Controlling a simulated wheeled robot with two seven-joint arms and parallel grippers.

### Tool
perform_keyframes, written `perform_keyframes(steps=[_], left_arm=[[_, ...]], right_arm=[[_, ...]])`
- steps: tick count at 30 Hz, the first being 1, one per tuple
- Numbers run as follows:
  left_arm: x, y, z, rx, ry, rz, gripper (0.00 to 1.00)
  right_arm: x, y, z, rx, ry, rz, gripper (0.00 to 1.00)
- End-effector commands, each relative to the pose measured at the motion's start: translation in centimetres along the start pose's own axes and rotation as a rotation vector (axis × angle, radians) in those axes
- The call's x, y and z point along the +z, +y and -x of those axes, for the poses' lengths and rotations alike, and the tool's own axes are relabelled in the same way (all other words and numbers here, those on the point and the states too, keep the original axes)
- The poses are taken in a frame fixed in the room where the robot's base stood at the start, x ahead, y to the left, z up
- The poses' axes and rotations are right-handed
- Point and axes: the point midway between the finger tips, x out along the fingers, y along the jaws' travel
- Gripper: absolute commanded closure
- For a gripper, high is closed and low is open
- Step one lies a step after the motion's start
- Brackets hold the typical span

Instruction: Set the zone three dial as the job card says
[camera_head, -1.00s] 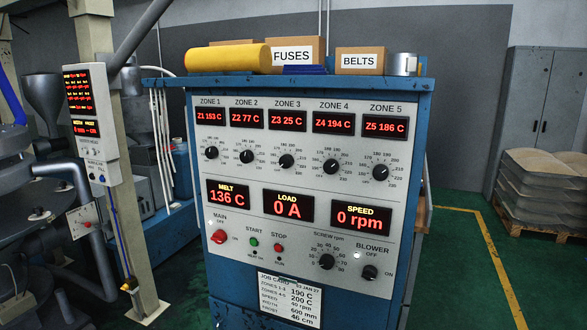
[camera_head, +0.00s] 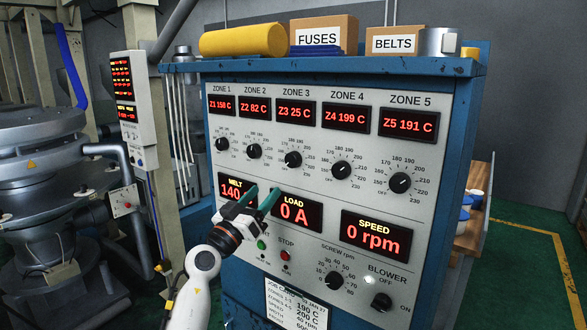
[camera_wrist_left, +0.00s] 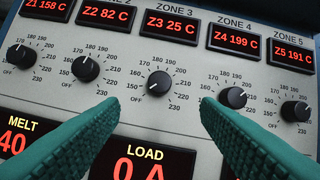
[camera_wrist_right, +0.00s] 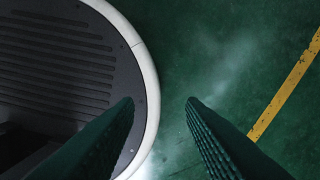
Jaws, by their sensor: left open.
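The zone three dial (camera_head: 293,160) is a round black knob under the red Z3 25 C display (camera_head: 296,114). In the left wrist view the dial (camera_wrist_left: 159,84) has its white mark toward OFF at lower left. My left gripper (camera_head: 264,192) is open and empty, in front of the panel below this dial. In the left wrist view its green fingers (camera_wrist_left: 160,104) stand apart, the dial between and beyond the tips. The job card (camera_head: 292,305) shows 190 C for zones 1-3; its lower part is cut off. My right gripper (camera_wrist_right: 160,103) is open and empty over the floor.
Zone 2 (camera_head: 254,151) and zone 4 (camera_head: 341,170) dials flank the zone three dial closely. Load (camera_head: 295,213) and melt (camera_head: 231,189) displays are below; the left gripper partly covers them. Boxes and a yellow roll (camera_head: 243,40) lie on the cabinet top.

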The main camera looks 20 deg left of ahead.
Motion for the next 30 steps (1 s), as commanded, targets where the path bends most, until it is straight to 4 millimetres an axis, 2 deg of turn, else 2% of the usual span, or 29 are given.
perform_keyframes(steps=[7,15,21,30], left_arm=[[-0.1,0.0,-4.7,-0.001,0.0,-0.001,0.43],[-0.3,0.1,-9.4,0.0,0.001,-0.001,0.43],[-0.2,0.0,-10.9,0.0,0.002,-0.001,0.43],[-0.2,0.0,-11.1,0.001,0.002,0.0,0.43]], right_arm=[[-1.5,1.8,-0.5,0.021,0.02,-0.003,0.64],[-0.9,1.3,-1.8,0.015,0.011,0.0,0.64],[-0.8,0.9,-2.2,0.011,0.008,0.001,0.64],[-0.8,0.6,-2.1,0.007,0.008,-0.001,0.64]])
